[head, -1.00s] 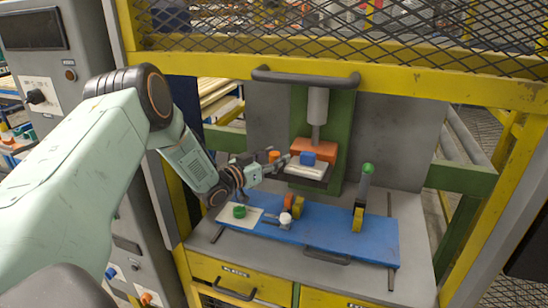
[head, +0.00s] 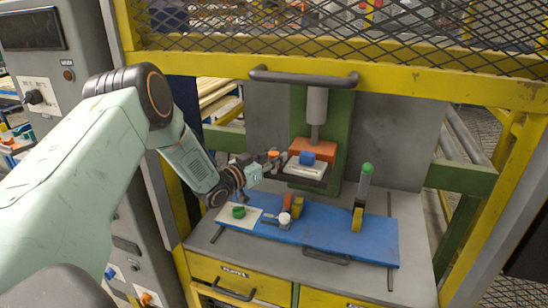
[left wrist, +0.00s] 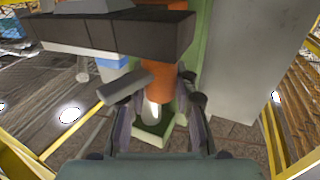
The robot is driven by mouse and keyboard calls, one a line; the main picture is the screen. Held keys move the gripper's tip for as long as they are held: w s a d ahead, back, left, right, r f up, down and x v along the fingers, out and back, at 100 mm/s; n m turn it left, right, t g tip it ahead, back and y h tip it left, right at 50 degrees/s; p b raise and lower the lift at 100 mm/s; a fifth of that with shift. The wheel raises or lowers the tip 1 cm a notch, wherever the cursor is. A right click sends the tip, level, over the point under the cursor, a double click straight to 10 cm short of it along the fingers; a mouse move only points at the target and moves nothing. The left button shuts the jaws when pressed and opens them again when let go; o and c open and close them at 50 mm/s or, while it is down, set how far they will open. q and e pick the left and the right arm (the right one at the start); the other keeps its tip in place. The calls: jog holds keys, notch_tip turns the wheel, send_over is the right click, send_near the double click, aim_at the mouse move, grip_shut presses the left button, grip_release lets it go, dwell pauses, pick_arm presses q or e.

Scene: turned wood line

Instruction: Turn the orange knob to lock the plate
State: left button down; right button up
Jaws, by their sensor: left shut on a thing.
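The orange knob (head: 273,154) shows at the fingertips of my left gripper (head: 272,162), left of the dark plate (head: 306,181). In the left wrist view, the orange knob (left wrist: 159,88) stands between the two fingers of my left gripper (left wrist: 158,112), which is shut on it. A short grey bar (left wrist: 125,88) sticks out at its left. The fingers hide part of the knob in the head view, so its exact angle is unclear. The plate carries a white piece and a blue block (head: 307,158). My right gripper is not in view.

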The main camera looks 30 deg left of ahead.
pick_arm(q)
jog(key=shift+f+n+y, duration=0.1)
jog(key=shift+n+y, duration=0.2)
jog(key=shift+y, duration=0.1)
jog(key=n+y+b, duration=0.1)
jog(key=n+y, duration=0.1)
jog(key=y, duration=0.2)
jog(key=shift+d+f+n+b, duration=0.1)
jog(key=shift+n+b, duration=0.2)
jog(key=n+y+b, duration=0.1)
jog(key=n+y, duration=0.1)
jog(key=y, duration=0.1)
jog(key=n+g+y+b, duration=0.1)
jog(key=y, duration=0.2)
jog(key=shift+n, duration=0.4)
jog(key=n+g+y+b, duration=0.2)
jog(key=n+g+y, duration=0.1)
jog(key=y, duration=0.1)
jog(key=shift+n+y+b, duration=0.3)
jog(key=shift+n+y, duration=0.1)
jog(key=shift+n+g+y+b, duration=0.7)
jog(key=shift+n+g+y, duration=0.7)
jog(key=shift+g, duration=0.5)
jog(key=shift+s+g, duration=0.1)
jog(key=shift+g, duration=0.2)
jog(key=c, duration=1)
grip_release()
jog(key=shift+r, duration=0.2)
jog(key=shift+c, duration=0.2)
